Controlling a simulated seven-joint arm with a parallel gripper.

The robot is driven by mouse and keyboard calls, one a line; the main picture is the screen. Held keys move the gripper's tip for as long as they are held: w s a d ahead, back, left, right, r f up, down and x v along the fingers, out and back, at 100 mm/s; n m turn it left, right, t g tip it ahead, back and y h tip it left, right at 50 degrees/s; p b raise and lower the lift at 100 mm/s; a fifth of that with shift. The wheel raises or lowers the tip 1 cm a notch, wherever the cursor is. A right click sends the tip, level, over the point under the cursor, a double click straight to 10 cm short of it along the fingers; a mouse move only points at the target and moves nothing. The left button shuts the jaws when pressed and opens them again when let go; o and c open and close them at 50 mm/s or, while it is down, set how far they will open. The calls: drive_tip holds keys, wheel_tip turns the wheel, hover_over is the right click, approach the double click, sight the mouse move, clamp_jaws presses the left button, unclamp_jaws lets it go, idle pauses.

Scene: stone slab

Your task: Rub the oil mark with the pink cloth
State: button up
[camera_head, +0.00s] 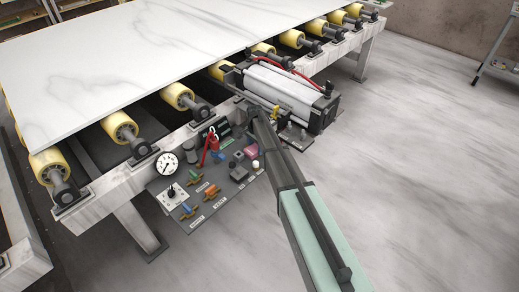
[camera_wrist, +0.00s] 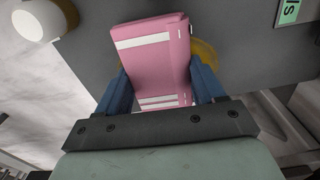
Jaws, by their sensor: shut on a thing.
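The pink cloth (camera_wrist: 158,66) is a folded pad with white stripes, seen in the wrist view. My gripper (camera_wrist: 160,80) is shut on it, with one blue finger on each side. The cloth's outer end lies over a grey panel surface; I cannot tell whether it touches. The oil mark (camera_wrist: 207,53) is a yellow-brown smear on that grey surface, showing at the cloth's right edge and partly hidden behind the cloth.
A cream round knob (camera_wrist: 36,20) and a green label (camera_wrist: 290,11) flank the cloth. In the head view the control panel (camera_head: 185,227) carries a gauge (camera_head: 167,163), levers and knobs. A white slab (camera_head: 130,60) lies on yellow rollers.

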sight(246, 144)
drive_tip(key=shift+w+a, duration=2.45)
drive_tip(key=shift+w, duration=0.05)
drive_tip(key=shift+s+d, duration=4.35)
drive_tip(key=shift+s, duration=0.15)
wheel_tip(246, 144, up, 8)
drive_tip(key=shift+w, duration=0.15)
